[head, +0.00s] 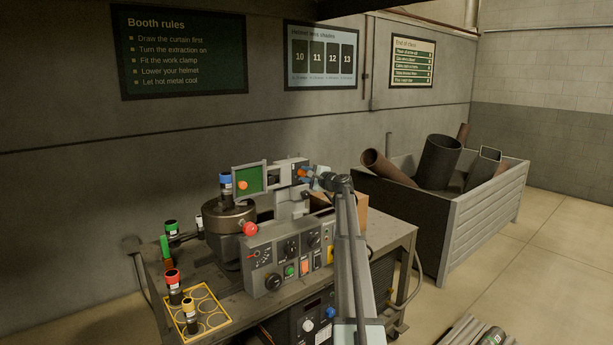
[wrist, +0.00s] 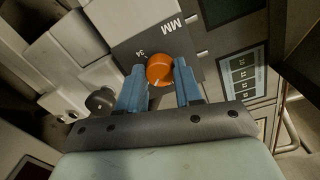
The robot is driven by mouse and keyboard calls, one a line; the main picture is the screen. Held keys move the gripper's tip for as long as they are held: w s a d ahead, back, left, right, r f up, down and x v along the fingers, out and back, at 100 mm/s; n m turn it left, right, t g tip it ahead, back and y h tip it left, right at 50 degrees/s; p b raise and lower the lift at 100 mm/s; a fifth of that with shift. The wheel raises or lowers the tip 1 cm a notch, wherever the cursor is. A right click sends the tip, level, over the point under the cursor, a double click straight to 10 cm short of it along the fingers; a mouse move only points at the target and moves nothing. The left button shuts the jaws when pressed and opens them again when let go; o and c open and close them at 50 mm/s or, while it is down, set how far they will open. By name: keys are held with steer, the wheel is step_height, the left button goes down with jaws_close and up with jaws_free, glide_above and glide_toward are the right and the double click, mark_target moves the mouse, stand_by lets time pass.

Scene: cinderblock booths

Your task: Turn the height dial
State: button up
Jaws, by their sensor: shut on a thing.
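The height dial is a round orange knob (wrist: 159,70) with a pale pointer line, on a dark panel marked "MM" and "34" in the wrist view. My gripper (wrist: 160,84) has its two blue fingers on either side of the knob, shut on it. In the head view, my gripper (head: 312,176) reaches the right side of the upper unit of the machine, and the orange knob (head: 302,173) shows just at the fingertips. Another orange knob (head: 243,185) sits on the green panel to the left.
Below is a grey control box (head: 290,258) with a red mushroom button (head: 250,229) and several switches. Bottles stand on the bench, some in a yellow-edged tray (head: 222,321). A cardboard box (head: 352,212) is behind my arm. A crate of pipes (head: 480,210) stands at right.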

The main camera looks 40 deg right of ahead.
steer(key=n, duration=0.5)
steer(key=shift+h, duration=0.3)
steer(key=shift+n, duration=2.2)
steer(key=o, duration=1)
steer(key=shift+o, duration=0.2)
steer(key=s, duration=1.3)
steer(key=shift+s+a+r, duration=0.15)
steer(key=shift+s+r, duration=0.1)
steer(key=shift+s, duration=0.15)
